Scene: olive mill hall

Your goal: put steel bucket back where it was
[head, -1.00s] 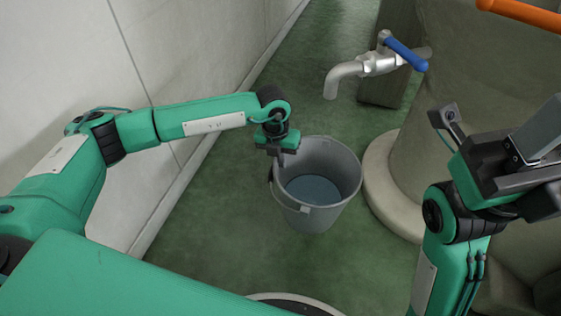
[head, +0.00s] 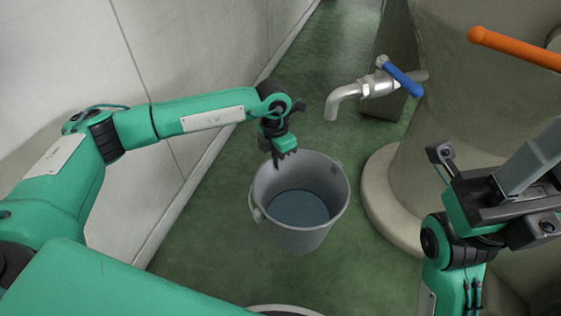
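The steel bucket (head: 300,236) is a grey, upright pail with bluish water in it, left of the round stone base and in front of the tap (head: 375,86). My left gripper (head: 279,161) points down at its back-left rim, and its fingers appear closed on that rim. The fingertips are small, and part of the rim is hidden behind them. I cannot tell whether the bucket's bottom touches the floor. My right gripper (head: 520,190) is at the right edge, away from the bucket; its finger opening is not clear.
The tap has a blue lever and comes out of a large stone vessel (head: 470,120) on a round base (head: 378,205). An orange lever (head: 515,47) is at upper right. A pale wall (head: 190,60) runs along the left. Green floor (head: 200,235) is clear left of the bucket.

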